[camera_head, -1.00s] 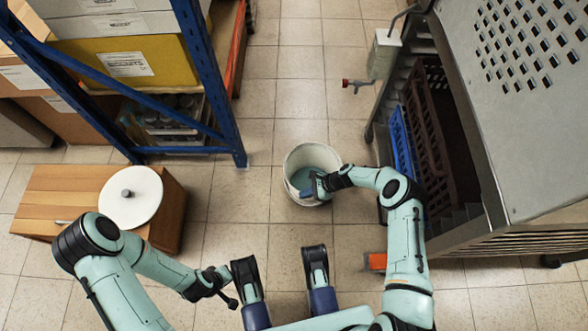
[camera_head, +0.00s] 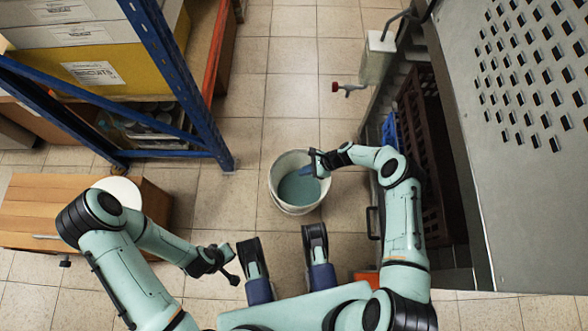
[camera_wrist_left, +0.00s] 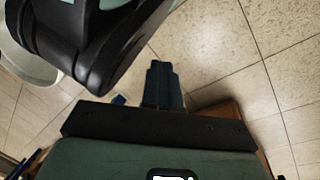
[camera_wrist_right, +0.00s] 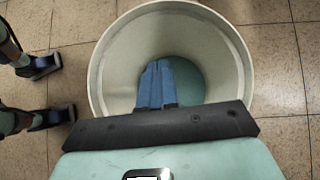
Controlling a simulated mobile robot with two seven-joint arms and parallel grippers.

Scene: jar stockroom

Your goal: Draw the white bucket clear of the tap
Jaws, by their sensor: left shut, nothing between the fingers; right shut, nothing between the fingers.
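The white bucket (camera_head: 276,197) stands upright on the floor, with a blue-green surface inside. In the head view it is below and slightly left of the red-handled tap (camera_head: 336,87), with bare floor showing between them. My right gripper (camera_head: 309,165) is shut and empty at the bucket's upper right rim. In the right wrist view its closed fingers (camera_wrist_right: 157,85) overlap the opening of the bucket (camera_wrist_right: 243,70); how deep they reach I cannot tell. My left gripper (camera_head: 236,279) is low on the left, away from the bucket; its fingers (camera_wrist_left: 163,80) are shut and empty.
A blue-framed shelf (camera_head: 205,120) with boxes stands at upper left. A wooden cabinet (camera_head: 40,205) with a white disc (camera_head: 122,190) is at left. A metal unit (camera_head: 465,130) with a dark crate (camera_head: 425,150) is at right.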

